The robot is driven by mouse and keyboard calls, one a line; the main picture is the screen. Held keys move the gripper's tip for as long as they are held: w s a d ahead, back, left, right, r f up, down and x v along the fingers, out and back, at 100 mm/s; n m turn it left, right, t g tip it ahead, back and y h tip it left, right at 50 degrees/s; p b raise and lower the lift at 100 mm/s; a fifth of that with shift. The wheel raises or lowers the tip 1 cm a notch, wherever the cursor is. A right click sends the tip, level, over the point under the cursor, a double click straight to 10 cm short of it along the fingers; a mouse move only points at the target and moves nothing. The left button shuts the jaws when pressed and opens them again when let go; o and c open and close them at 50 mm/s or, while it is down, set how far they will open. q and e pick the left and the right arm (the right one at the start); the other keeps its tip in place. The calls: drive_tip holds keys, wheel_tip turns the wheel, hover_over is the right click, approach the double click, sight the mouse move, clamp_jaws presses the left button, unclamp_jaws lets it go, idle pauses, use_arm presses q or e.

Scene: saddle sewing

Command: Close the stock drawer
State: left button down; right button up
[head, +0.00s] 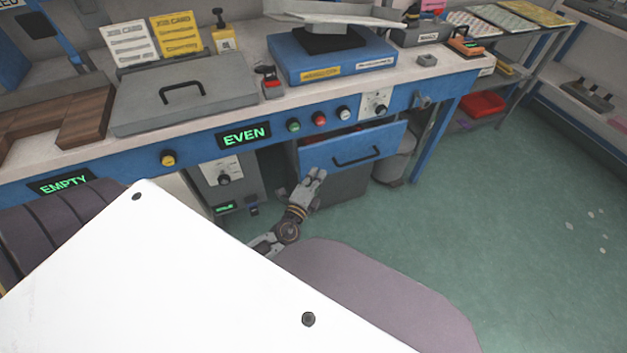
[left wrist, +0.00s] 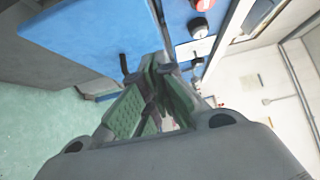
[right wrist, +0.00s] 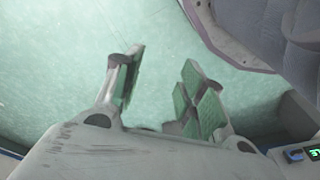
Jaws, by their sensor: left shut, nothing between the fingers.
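The stock drawer (head: 385,139) has a blue front with a black handle and sits under the bench. It is partly pulled out, with a strip of its inside showing above the front. My left gripper (head: 314,178) is shut and empty, close in front of the drawer's lower left part. In the left wrist view its green-padded fingers (left wrist: 154,92) are at the edge of a blue panel (left wrist: 105,40), which looks like the drawer front; I cannot tell if they touch. My right gripper (right wrist: 162,88) is open and empty over the green floor, outside the head view.
The bench's blue front rail (head: 205,146) carries buttons and an "EVEN" display (head: 244,136). A grey bin (head: 394,165) stands right of the drawer, near the bench leg. A purplish-grey seat-like surface (head: 375,290) lies in front.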

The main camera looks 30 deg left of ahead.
sight(324, 145)
use_arm(q)
drive_tip(key=w+a, duration=0.1)
drive_tip(key=w, duration=0.1)
drive_tip(key=w+a, duration=0.1)
drive_tip(key=w, duration=0.2)
drive_tip(key=w+a, duration=0.1)
drive_tip(key=w, duration=0.2)
drive_tip(key=shift+a, duration=0.45)
use_arm(e)
drive_tip(key=shift+w+d+f, duration=0.1)
drive_tip(key=shift+w+f, duration=0.05)
drive_tip(key=shift+f, duration=0.2)
use_arm(q)
drive_tip(key=shift+w+a, duration=0.1)
use_arm(e)
drive_tip(key=shift+f, duration=0.2)
